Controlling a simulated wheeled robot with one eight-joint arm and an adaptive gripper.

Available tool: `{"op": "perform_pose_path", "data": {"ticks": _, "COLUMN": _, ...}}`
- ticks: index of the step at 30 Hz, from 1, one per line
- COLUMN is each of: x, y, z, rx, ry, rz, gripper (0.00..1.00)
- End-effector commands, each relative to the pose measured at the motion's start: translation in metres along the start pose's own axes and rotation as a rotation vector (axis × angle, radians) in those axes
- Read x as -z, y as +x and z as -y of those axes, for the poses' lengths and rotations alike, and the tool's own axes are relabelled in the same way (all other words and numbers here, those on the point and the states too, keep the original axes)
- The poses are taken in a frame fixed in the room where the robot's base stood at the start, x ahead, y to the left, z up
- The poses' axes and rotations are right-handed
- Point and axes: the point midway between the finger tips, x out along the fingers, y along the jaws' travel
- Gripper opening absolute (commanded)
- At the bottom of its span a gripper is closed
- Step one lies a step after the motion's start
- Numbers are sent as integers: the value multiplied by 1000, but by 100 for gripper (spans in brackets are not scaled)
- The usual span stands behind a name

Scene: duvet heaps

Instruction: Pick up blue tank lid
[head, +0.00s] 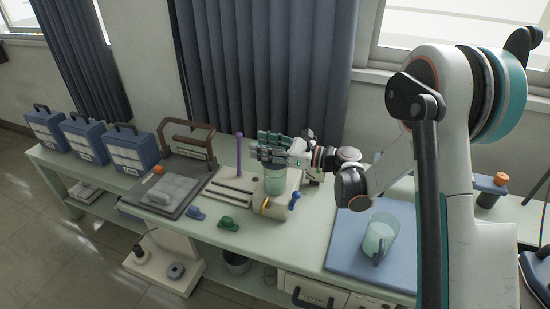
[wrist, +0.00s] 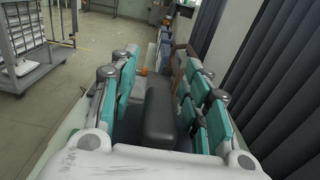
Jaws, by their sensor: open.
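My gripper (head: 268,144) is open and points left along the bench, low over its middle. In the head view its fingers lie just above and partly in front of a clear vessel with pale green liquid (head: 275,182). In the wrist view a dark grey rounded block (wrist: 159,115) shows between the teal finger pads; I cannot tell whether it is a handle or part of the gripper. I cannot pick out the blue tank lid with certainty. Three blue-and-white boxes with dark handles (head: 84,140) stand at the far left end.
A grey tray (head: 150,205) with a brown frame (head: 187,137) stands left of my gripper. A purple rod (head: 239,155), a small blue piece (head: 196,213) and a green piece (head: 228,223) are nearby. A glass jug (head: 380,237) stands on a blue mat (head: 345,262). Curtains hang behind.

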Motion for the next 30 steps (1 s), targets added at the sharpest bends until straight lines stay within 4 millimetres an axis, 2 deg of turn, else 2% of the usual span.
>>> {"op": "perform_pose_path", "data": {"ticks": 7, "x": -1, "y": 5, "z": 0, "rx": 0, "ry": 0, "rz": 0, "gripper": 43}}
{"op": "perform_pose_path", "data": {"ticks": 8, "x": -1, "y": 5, "z": 0, "rx": 0, "ry": 0, "rz": 0, "gripper": 41}}
{"op": "perform_pose_path", "data": {"ticks": 12, "x": -1, "y": 5, "z": 0, "rx": 0, "ry": 0, "rz": 0, "gripper": 9}}
{"op": "perform_pose_path", "data": {"ticks": 13, "x": -1, "y": 5, "z": 0, "rx": 0, "ry": 0, "rz": 0, "gripper": 3}}
{"op": "perform_pose_path", "data": {"ticks": 14, "x": -1, "y": 5, "z": 0, "rx": 0, "ry": 0, "rz": 0, "gripper": 0}}
{"op": "perform_pose_path", "data": {"ticks": 30, "x": 0, "y": 5, "z": 0, "rx": 0, "ry": 0, "rz": 0, "gripper": 0}}
